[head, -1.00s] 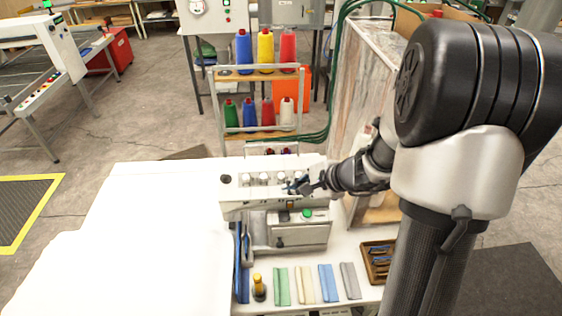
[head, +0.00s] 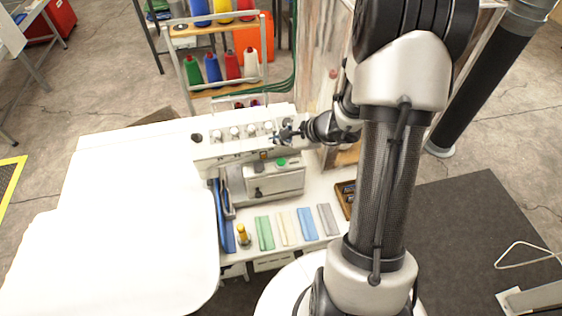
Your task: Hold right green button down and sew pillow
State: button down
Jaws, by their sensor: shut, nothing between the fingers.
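The white sewing machine (head: 220,150) stands on a white table, with a row of knobs along its top. A green button (head: 281,162) is on top of its front housing, right of a small amber part (head: 263,155). My gripper (head: 279,134) is shut and empty, at the right end of the knob row, a little behind and above the green button in the picture. It looks apart from the button; whether it touches the machine I cannot tell. A large white rounded shape (head: 110,260) fills the lower left; I cannot tell whether it is the pillow or a tabletop.
Green, cream, blue and grey cloth strips (head: 307,224) lie before the machine, beside a yellow-topped bottle (head: 243,233). A dark wooden tray (head: 345,198) is at the right. A thread rack (head: 217,88) and a tall clear-sided cabinet (head: 325,60) stand behind.

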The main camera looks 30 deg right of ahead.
jog(key=b, duration=0.4)
send_over(280, 163)
notch_tip(280, 163, down, 6)
jog(key=shift+f, duration=0.2)
jog(key=shift+f+b, duration=0.55)
jog(key=shift+b, duration=0.1)
jog(key=shift+f, duration=0.1)
dwell(0.5)
jog(key=shift+f+b, duration=0.3)
jog(key=shift+b, duration=0.45)
